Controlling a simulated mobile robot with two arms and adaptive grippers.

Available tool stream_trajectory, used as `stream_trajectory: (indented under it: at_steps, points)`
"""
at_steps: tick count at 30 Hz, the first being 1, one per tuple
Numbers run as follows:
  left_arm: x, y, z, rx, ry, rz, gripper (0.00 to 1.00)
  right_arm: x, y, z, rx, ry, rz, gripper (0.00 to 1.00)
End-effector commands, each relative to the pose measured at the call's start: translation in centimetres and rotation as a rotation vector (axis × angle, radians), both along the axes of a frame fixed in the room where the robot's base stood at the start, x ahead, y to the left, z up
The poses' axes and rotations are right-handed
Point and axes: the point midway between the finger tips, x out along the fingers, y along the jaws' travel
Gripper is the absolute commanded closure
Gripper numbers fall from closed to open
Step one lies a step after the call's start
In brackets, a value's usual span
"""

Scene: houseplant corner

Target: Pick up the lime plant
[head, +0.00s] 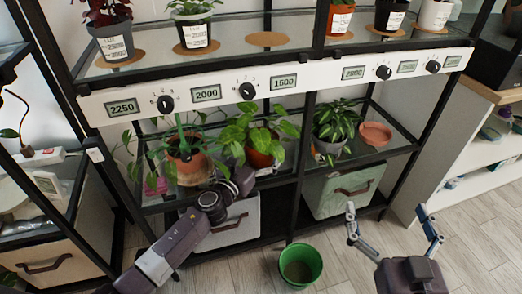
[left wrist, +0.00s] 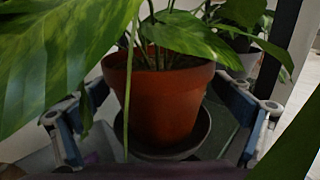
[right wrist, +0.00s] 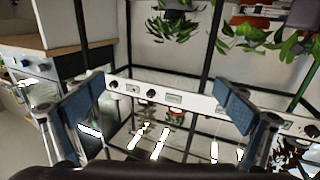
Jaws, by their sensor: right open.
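A plant with bright green leaves in a terracotta pot (head: 260,147) stands on the middle shelf; it seems the lime plant, though another leafy plant in a terracotta pot (head: 186,146) stands to its left. My left gripper (head: 245,180) is low in front of the middle plant. In the left wrist view the terracotta pot (left wrist: 160,100) stands on a dark saucer (left wrist: 190,145) between the open fingers of my left gripper (left wrist: 157,92), with gaps showing at the sides. Leaves hide part of the fingers. My right gripper (head: 388,211) is open and empty above the floor.
A grey-potted plant (head: 330,145) and an empty terracotta saucer (head: 375,134) stand to the right. The label rail (head: 290,82) and upper shelf are above. A green bucket (head: 300,266) stands on the floor. Black shelf posts (head: 300,165) border the space.

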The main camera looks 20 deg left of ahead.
Motion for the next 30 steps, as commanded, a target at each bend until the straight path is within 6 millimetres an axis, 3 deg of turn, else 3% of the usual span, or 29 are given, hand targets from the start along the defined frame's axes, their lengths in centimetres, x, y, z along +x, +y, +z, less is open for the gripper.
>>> stream_trajectory:
  at_steps: [2,15,26,30]
  points:
    - [0.0,0.0,0.0,0.000,0.000,0.000,0.16,0.0,0.0,0.0,0.000,0.000,0.000,0.03]
    - [0.0,0.0,0.0,0.000,0.000,0.000,0.63,0.0,0.0,0.0,0.000,-0.001,0.000,0.03]
    - [0.0,0.0,0.3,-0.001,-0.003,0.000,0.63,0.0,0.0,-0.1,-0.002,0.009,0.000,0.03]
    - [0.0,0.0,0.7,0.000,-0.004,0.000,0.63,-0.2,-0.4,-1.7,-0.021,0.078,-0.006,0.03]
